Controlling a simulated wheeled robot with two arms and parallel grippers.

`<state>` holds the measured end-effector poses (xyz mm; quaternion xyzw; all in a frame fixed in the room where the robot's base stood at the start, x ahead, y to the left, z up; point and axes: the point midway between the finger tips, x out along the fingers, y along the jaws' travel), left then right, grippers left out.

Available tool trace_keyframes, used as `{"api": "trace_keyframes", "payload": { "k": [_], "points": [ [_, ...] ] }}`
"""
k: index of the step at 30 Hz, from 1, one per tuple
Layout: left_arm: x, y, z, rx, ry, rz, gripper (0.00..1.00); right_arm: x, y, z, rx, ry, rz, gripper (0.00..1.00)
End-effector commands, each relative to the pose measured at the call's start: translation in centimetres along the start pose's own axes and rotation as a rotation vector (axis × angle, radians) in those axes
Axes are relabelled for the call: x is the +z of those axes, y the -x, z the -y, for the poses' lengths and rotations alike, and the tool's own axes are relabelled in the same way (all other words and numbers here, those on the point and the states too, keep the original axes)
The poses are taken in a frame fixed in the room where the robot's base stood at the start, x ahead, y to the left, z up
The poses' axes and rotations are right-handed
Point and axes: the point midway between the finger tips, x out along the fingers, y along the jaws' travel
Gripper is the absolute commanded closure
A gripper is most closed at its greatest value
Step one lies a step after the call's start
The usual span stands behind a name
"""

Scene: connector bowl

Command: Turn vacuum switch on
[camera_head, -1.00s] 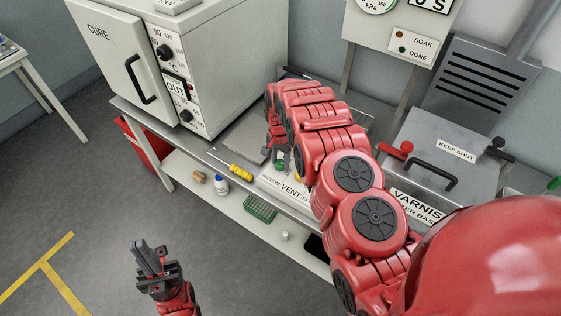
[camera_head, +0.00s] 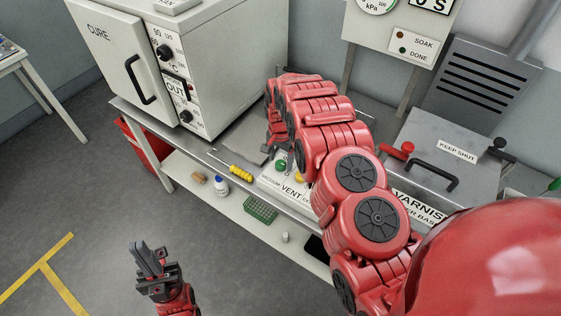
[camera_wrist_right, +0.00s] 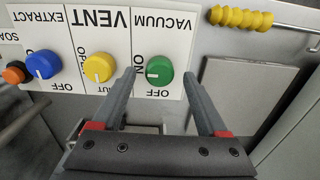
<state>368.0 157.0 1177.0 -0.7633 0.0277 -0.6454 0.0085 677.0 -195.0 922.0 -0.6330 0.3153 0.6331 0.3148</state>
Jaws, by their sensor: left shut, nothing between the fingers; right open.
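The vacuum switch is a green round knob (camera_wrist_right: 159,70) on a white panel labelled VACUUM, upside down in the right wrist view. ON is printed at its left and OFF below it; a pale mark shows on its face's left side. It also shows in the head view (camera_head: 281,167). My right gripper (camera_wrist_right: 160,76) is open, its fingertips on either side of the knob in the picture; I cannot tell whether they touch it. In the head view my right gripper (camera_head: 271,151) is partly hidden by its arm. My left gripper (camera_head: 148,258) is shut and empty above the floor.
A yellow VENT knob (camera_wrist_right: 98,67), a blue EXTRACT knob (camera_wrist_right: 43,62) and an orange knob (camera_wrist_right: 14,73) sit beside the green one. The CURE oven (camera_head: 110,60) stands at left.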

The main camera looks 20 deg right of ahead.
Motion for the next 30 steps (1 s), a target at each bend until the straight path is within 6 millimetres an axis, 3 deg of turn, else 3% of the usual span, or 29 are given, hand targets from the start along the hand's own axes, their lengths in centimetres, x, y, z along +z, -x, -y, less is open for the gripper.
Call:
{"api": "trace_keyframes", "payload": {
  "k": [8,9,10,18,24,30],
  "points": [
    [0.3,2.0,-0.1,0.000,0.000,0.000,1.00,0.0,4.5,0.1,-0.005,0.001,-0.002,0.24],
    [0.0,-0.1,0.0,0.000,0.000,0.001,1.00,0.1,6.6,0.1,-0.004,0.001,-0.001,0.24],
    [-0.2,-1.1,0.1,0.000,0.000,0.000,1.00,0.1,7.4,0.1,-0.003,0.000,0.000,0.24],
    [-1.1,-6.3,0.3,0.000,0.000,0.000,1.00,0.1,12.7,0.1,-0.002,0.000,0.000,0.24],
    [-1.5,-8.8,0.4,0.000,0.000,0.000,1.00,0.1,15.4,0.1,-0.002,0.001,0.000,0.24],
    [-1.6,-9.6,0.5,0.000,0.000,0.000,1.00,0.1,16.2,0.0,-0.001,0.000,0.001,0.24]
  ]
}}
